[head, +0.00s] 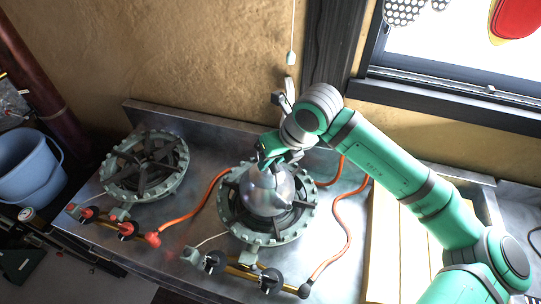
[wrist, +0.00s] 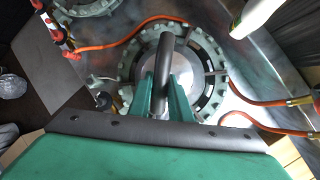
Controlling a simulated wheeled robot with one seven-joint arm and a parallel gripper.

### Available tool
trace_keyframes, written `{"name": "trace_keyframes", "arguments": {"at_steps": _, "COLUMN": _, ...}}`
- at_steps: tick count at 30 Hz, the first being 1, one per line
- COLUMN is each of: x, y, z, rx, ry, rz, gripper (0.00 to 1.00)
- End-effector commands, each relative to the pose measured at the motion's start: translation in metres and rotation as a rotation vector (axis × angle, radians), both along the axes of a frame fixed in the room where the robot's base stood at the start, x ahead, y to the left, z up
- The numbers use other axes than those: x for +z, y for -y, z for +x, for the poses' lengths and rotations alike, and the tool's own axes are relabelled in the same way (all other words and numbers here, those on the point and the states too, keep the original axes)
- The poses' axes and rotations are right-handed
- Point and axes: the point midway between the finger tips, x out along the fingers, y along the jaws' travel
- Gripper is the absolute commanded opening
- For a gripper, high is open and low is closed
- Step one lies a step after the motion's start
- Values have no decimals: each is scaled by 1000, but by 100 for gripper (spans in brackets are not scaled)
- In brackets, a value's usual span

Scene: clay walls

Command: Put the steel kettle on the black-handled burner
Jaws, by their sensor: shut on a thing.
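The steel kettle (head: 267,193) is on the right burner (head: 229,222), the one with black knobs (head: 270,280) at its front. It looks upright and near the middle of the ring; whether its base touches the grate is hard to tell. My gripper (head: 277,152) is above the kettle, shut on its handle. In the wrist view the dark handle (wrist: 165,55) runs between the fingers of my gripper (wrist: 168,85), with the kettle's steel lid (wrist: 181,88) below. The other burner (head: 146,167) at the left has red knobs (head: 126,230) and is empty.
Orange hoses (head: 345,232) run on the steel counter (head: 185,262) beside the burners. A wooden board (head: 385,250) lies at the right, partly behind my arm. A blue bucket (head: 25,165) stands at the far left. The wall and window frame (head: 440,97) are behind.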

Motion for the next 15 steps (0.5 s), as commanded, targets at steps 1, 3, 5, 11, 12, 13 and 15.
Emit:
{"name": "trace_keyframes", "arguments": {"at_steps": 1, "x": 2, "y": 0, "z": 1, "rx": 0, "ry": 5, "rz": 1, "gripper": 0}}
{"name": "trace_keyframes", "arguments": {"at_steps": 3, "x": 2, "y": 0, "z": 1, "rx": 0, "ry": 5, "rz": 1, "gripper": 0}}
{"name": "trace_keyframes", "arguments": {"at_steps": 5, "x": 2, "y": 0, "z": 1, "rx": 0, "ry": 5, "rz": 1, "gripper": 0}}
{"name": "trace_keyframes", "arguments": {"at_steps": 11, "x": -2, "y": 0, "z": 0, "rx": 0, "ry": 1, "rz": 0, "gripper": 25}}
{"name": "trace_keyframes", "arguments": {"at_steps": 12, "x": -2, "y": 0, "z": 0, "rx": 0, "ry": 1, "rz": 0, "gripper": 34}}
{"name": "trace_keyframes", "arguments": {"at_steps": 13, "x": -2, "y": 0, "z": 0, "rx": 0, "ry": 1, "rz": 0, "gripper": 36}}
{"name": "trace_keyframes", "arguments": {"at_steps": 15, "x": -2, "y": 0, "z": 0, "rx": 0, "ry": 1, "rz": 0, "gripper": 36}}
